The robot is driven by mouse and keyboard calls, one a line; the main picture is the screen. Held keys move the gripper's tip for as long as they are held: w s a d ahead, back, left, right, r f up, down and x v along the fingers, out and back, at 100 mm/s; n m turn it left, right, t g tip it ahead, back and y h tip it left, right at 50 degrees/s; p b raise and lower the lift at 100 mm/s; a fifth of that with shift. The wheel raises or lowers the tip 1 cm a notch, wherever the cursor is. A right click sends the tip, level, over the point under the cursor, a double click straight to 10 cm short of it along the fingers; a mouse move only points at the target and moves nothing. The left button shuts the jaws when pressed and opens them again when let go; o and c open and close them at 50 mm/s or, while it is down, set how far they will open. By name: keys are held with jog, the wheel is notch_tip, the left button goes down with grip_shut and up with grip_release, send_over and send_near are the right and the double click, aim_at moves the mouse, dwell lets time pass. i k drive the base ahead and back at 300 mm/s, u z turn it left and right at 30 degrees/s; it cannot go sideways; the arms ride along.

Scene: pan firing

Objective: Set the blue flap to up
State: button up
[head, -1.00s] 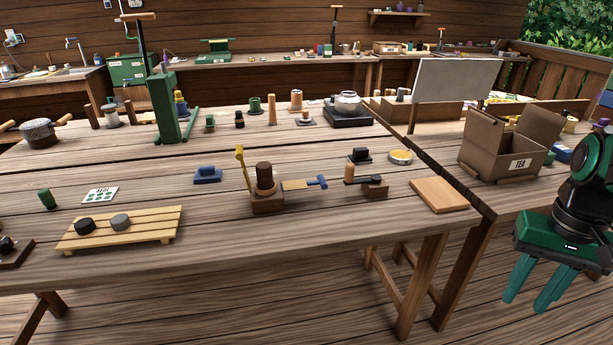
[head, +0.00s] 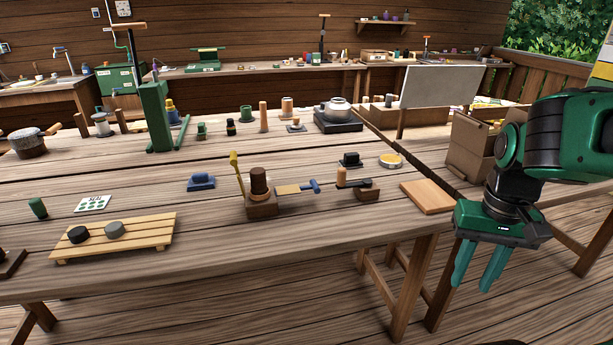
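A wooden block (head: 262,208) with a dark brown cylinder (head: 259,181) on it stands near the front of the long table. From its right side a tan strip with a blue T-shaped end (head: 311,186) sticks out, lying about level; this looks like the blue flap. A yellow flap (head: 236,172) on the left side of the block stands up, slightly tilted. My gripper (head: 472,286) hangs past the table's right front corner, well to the right of the block. Its teal fingers point down, apart, with nothing between them.
Right of the block are a small wooden stand with a dark lever (head: 364,188), a black stamp-like piece (head: 350,160) and a tan board (head: 427,196). A blue piece (head: 201,182) and a slatted rack (head: 150,232) lie left. The table front before the block is clear.

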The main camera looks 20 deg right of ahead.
aim_at(285, 190)
jog(key=i, duration=0.95)
jog(key=z, duration=0.05)
